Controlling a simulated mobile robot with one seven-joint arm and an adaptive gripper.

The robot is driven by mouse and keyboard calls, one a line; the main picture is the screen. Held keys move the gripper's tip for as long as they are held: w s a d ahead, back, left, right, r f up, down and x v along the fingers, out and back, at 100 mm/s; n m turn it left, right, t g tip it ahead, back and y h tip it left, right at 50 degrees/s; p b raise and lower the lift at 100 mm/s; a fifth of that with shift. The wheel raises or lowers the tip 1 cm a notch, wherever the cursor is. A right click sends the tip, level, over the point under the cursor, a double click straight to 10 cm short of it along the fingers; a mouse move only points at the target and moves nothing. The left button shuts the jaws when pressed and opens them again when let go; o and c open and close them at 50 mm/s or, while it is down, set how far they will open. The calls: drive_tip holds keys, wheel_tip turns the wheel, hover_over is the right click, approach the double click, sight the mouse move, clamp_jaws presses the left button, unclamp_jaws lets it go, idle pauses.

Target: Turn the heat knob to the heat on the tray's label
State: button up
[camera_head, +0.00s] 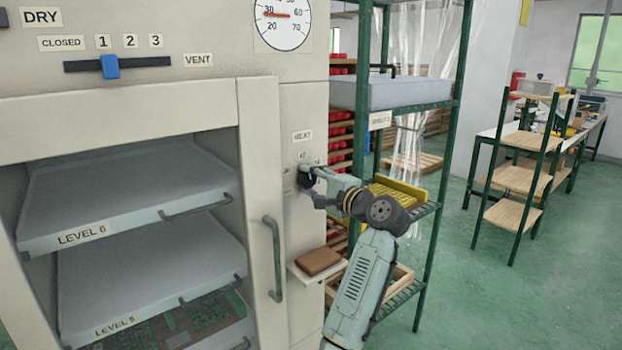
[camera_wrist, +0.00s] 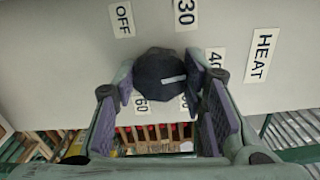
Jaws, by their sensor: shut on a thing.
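The heat knob (camera_wrist: 157,64) is dark and round with a white pointer mark. The mark lies toward the right side, roughly on the side of the 40 label (camera_wrist: 215,57), but I cannot tell its exact setting. My gripper (camera_wrist: 160,86) is shut on the knob, one finger pad on each side. OFF (camera_wrist: 122,19), 30 and 60 labels ring the knob; another label is partly hidden by the right finger. In the head view the knob (camera_head: 305,181) is mostly covered by my gripper (camera_head: 315,178). A grey tray (camera_head: 405,92) on the rack has a white label (camera_head: 380,120) too small to read.
The drying cabinet (camera_head: 258,150) has a door handle (camera_head: 273,258), trays marked LEVEL 6 and LEVEL 5, and a blue vent slider (camera_head: 110,67). A dial gauge (camera_head: 283,22) shows about 30. A small shelf with a brown block (camera_head: 318,261) is below the knob. The green rack (camera_head: 445,180) stands close right.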

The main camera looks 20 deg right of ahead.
drive_tip(key=shift+m, duration=0.6)
drive_tip(key=o, duration=1.2)
drive_tip(key=shift+c, duration=0.2)
drive_tip(key=shift+s, duration=0.1)
drive_tip(key=v, duration=1.2)
